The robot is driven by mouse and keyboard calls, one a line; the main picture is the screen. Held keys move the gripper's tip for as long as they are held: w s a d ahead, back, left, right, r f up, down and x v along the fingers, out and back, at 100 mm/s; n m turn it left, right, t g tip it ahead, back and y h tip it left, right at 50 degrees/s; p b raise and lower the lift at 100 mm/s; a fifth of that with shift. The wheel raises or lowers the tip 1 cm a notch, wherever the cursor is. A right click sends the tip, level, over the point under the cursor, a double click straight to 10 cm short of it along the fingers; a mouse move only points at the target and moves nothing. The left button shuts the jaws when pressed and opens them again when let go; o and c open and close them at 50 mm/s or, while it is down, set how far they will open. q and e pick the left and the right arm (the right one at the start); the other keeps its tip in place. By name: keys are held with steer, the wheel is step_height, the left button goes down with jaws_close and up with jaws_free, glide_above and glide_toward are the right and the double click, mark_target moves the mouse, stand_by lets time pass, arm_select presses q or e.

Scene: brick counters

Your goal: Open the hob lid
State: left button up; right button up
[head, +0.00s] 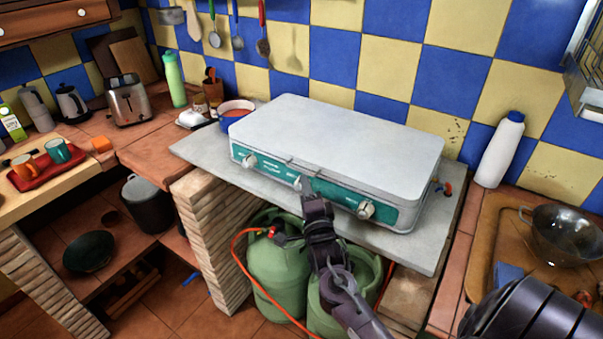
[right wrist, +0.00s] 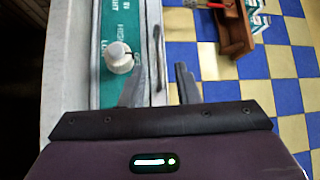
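The hob (head: 380,200) sits on a grey slab, with its pale grey lid (head: 340,130) shut flat on top. Its green front panel carries several white knobs. A small latch or handle shows at the middle of the lid's front edge. My right gripper (head: 303,187) reaches up from below to the front panel, just under that edge. In the right wrist view the right gripper (right wrist: 160,85) is open, its fingers apart, with the hob's front panel and a knob (right wrist: 119,57) beyond the left finger. I cannot tell whether it touches the hob. My left gripper is not in view.
Green gas bottles (head: 276,270) with an orange hose stand under the slab. Utensils hang on the tiled wall behind. Space above the lid is clear.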

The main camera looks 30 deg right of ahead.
steer(key=p+x, duration=0.1)
steer(key=x, duration=0.4)
steer(key=shift+w+d, duration=0.1)
steer(key=shift+w, duration=0.2)
steer(key=shift+f, duration=0.1)
jaws_close()
